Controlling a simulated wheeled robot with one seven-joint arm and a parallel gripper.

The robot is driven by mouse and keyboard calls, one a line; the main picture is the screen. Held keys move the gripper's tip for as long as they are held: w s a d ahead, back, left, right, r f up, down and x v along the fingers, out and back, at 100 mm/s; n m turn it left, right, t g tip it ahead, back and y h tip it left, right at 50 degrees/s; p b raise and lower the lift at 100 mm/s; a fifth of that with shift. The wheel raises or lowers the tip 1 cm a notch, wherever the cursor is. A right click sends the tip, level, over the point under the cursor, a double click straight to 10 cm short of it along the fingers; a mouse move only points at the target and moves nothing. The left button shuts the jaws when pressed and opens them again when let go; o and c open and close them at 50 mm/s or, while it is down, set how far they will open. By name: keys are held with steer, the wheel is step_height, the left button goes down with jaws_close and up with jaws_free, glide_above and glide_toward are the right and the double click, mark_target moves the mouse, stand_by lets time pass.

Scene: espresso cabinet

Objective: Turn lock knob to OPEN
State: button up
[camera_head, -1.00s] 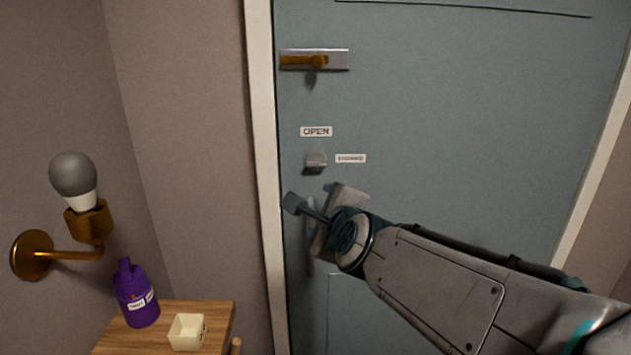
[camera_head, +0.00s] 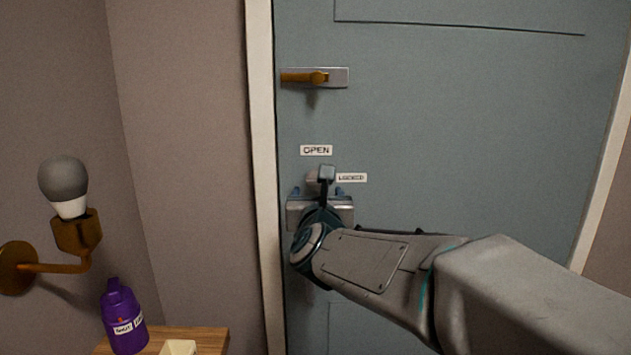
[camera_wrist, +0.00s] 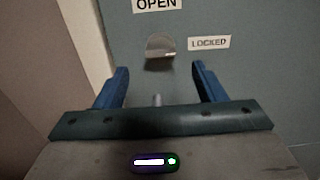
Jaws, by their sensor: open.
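The lock knob (camera_wrist: 161,46) is a small grey metal piece on the blue-grey door, seen ahead of the fingers in the wrist view. An OPEN label (camera_head: 316,150) is above it and a LOCKED label (camera_head: 352,178) is to its right. In the head view the knob (camera_head: 312,176) is partly hidden by my wrist parts. My gripper (camera_wrist: 160,78) is open, with its two blue fingers spread wide. The knob lies beyond the fingertips, roughly centred between them, and nothing is held. In the head view my gripper (camera_head: 318,191) is just below the knob.
A brass door handle (camera_head: 306,77) on a metal plate is higher on the door. The white door frame (camera_head: 262,200) runs along the left. A wall lamp (camera_head: 65,185), a purple bottle (camera_head: 122,315) and a small cream container (camera_head: 178,347) on a wooden table (camera_head: 205,338) are at left.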

mark_target(311, 178)
steer(key=w+p, duration=0.1)
steer(key=w, duration=0.7)
steer(key=shift+w, duration=0.1)
steer(key=c, duration=1)
